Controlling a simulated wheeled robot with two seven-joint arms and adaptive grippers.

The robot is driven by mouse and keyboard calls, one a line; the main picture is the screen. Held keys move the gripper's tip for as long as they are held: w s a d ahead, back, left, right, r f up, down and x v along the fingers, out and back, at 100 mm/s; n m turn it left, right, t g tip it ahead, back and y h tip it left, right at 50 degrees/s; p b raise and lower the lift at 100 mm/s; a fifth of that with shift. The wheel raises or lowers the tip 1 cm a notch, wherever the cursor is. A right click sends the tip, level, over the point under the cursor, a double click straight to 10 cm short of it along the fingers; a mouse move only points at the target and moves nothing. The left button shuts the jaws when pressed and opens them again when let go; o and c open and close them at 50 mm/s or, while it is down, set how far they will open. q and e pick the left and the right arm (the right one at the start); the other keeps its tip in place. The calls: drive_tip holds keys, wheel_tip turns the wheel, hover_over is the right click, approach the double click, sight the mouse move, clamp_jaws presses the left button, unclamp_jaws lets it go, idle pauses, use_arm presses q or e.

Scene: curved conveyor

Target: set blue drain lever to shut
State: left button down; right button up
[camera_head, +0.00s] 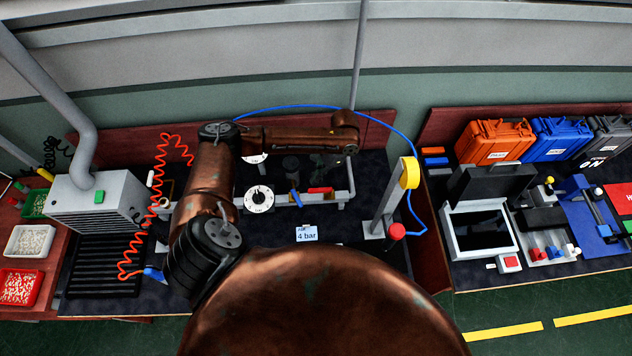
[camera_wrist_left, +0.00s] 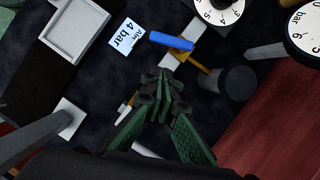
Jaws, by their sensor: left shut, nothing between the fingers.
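The blue drain lever (camera_head: 296,198) sits on the grey pipe run at the middle of the bench, just left of a red lever (camera_head: 320,190). In the left wrist view the blue lever (camera_wrist_left: 171,41) lies roughly crosswise to the pale pipe, beside a brass-coloured fitting (camera_wrist_left: 198,63). My left gripper (camera_head: 322,165) hangs above the pipe, small and dark in the head view. In the left wrist view its green-padded fingers (camera_wrist_left: 163,84) are shut and empty, with the tips just short of the blue lever and apart from it in the picture. My right gripper is not in view.
A dark cylinder (camera_wrist_left: 237,83) and a white dial (camera_head: 259,198) stand close to the lever. A "4 bar" card (camera_head: 307,234) lies in front on the bench. A grey post with a yellow top (camera_head: 410,173) and a blue hose stand to the right.

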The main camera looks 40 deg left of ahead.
sight(297, 198)
use_arm(q)
drive_tip(key=p+x, duration=0.1)
drive_tip(key=x, duration=0.8)
drive_tip(key=shift+s, duration=0.4)
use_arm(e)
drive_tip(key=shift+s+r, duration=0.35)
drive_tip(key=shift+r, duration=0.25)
use_arm(q)
drive_tip(key=shift+a+f, duration=0.1)
drive_tip(key=shift+f, duration=0.05)
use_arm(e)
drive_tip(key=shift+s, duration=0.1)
